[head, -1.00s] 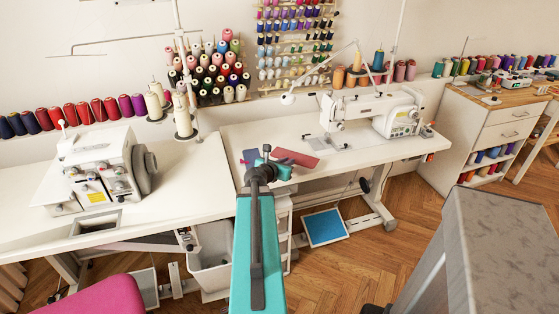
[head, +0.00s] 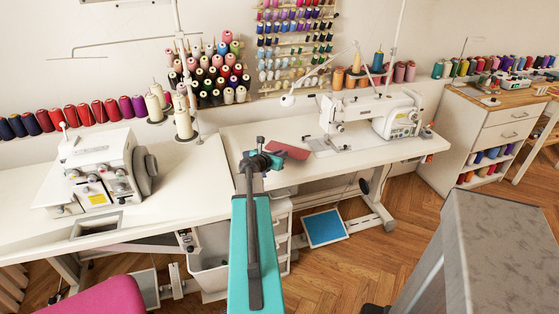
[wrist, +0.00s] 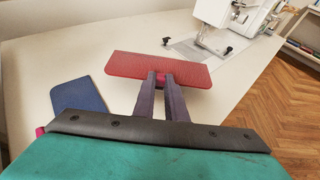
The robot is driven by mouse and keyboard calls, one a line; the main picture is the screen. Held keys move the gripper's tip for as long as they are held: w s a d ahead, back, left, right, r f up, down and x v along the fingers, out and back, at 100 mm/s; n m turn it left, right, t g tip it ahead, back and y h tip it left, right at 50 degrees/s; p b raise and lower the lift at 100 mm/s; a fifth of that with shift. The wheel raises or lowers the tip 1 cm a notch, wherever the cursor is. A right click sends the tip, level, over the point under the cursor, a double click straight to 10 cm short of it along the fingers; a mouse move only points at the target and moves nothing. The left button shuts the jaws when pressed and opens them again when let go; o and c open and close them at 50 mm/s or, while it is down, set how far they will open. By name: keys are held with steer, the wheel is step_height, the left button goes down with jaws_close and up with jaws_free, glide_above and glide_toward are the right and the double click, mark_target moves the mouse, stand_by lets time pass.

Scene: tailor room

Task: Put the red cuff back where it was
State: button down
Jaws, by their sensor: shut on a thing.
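The red cuff (wrist: 158,67) is a flat, dull red panel in the wrist view, lying across the tips of my gripper (wrist: 162,80). My gripper is shut on its near edge. In the head view the red cuff (head: 290,151) shows just right of my gripper, over the left part of the sewing machine table (head: 240,135). I cannot tell whether it touches the tabletop. A blue cuff (wrist: 78,97) lies on the table to the left of my gripper in the wrist view. In the head view my arm mostly hides it.
A white sewing machine (head: 375,112) stands on the table to the right of the cuff. A white overlocker (head: 100,170) stands on the left table. Thread cones (head: 183,120) rise at the back. The tabletop behind the red cuff is clear.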

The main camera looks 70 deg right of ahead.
steer(key=shift+w+d, duration=0.4)
steer(key=shift+s+a+f, duration=0.1)
steer(key=shift+f, duration=1.7)
steer(key=shift+f, duration=0.1)
steer(key=c, duration=1.8)
jaws_free()
steer(key=shift+a, duration=0.1)
steer(key=shift+b+v, duration=0.45)
steer(key=shift+v, duration=5.5)
